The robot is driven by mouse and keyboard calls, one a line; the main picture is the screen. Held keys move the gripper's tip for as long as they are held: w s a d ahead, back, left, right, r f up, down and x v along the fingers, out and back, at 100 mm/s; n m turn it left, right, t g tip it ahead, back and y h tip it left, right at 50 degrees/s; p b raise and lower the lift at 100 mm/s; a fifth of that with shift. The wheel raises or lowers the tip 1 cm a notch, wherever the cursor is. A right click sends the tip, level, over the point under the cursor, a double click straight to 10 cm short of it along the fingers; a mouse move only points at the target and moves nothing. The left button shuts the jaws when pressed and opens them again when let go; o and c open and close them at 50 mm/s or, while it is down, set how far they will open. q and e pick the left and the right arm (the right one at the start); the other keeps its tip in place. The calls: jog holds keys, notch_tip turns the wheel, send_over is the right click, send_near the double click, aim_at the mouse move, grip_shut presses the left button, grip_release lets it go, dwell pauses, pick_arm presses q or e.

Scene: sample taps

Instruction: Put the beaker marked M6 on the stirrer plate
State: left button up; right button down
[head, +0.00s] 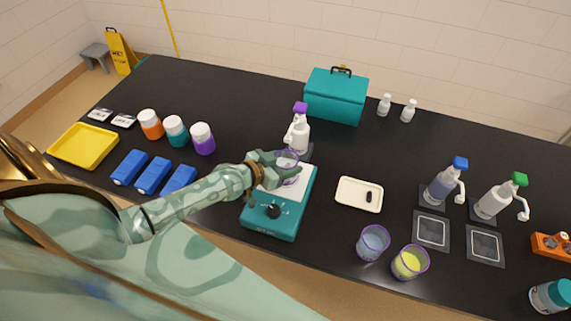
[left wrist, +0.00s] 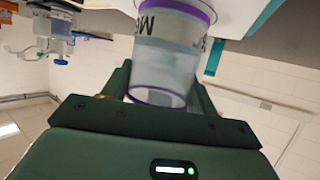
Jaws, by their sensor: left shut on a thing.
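My left gripper (head: 275,167) is shut on a clear beaker with purple rims (head: 289,163). In the left wrist view the beaker (left wrist: 163,60) sits between the fingers, and part of a black mark starting with M shows; the rest is cut off or turned away. The teal stirrer plate (head: 274,223) has a white top and a black knob. The held beaker is over the white top, towards its back; I cannot tell whether it touches. My right gripper is not in view.
A white bottle with a purple cap (head: 298,134) stands just behind the stirrer. A cream tray (head: 360,204) with a small dark bar lies to the right. Two more beakers, one bluish (head: 372,243) and one yellow (head: 410,263), stand near the front edge. Blue blocks (head: 153,176) lie left.

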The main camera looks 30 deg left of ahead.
pick_arm(q)
jog(key=shift+r, duration=0.1)
jog(key=shift+f, duration=0.2)
jog(key=o, duration=1)
jog(key=shift+o, duration=0.2)
jog(key=shift+r, duration=0.3)
jog(key=p+v, duration=0.2)
jog(key=v, duration=1)
jog(key=shift+f, duration=0.1)
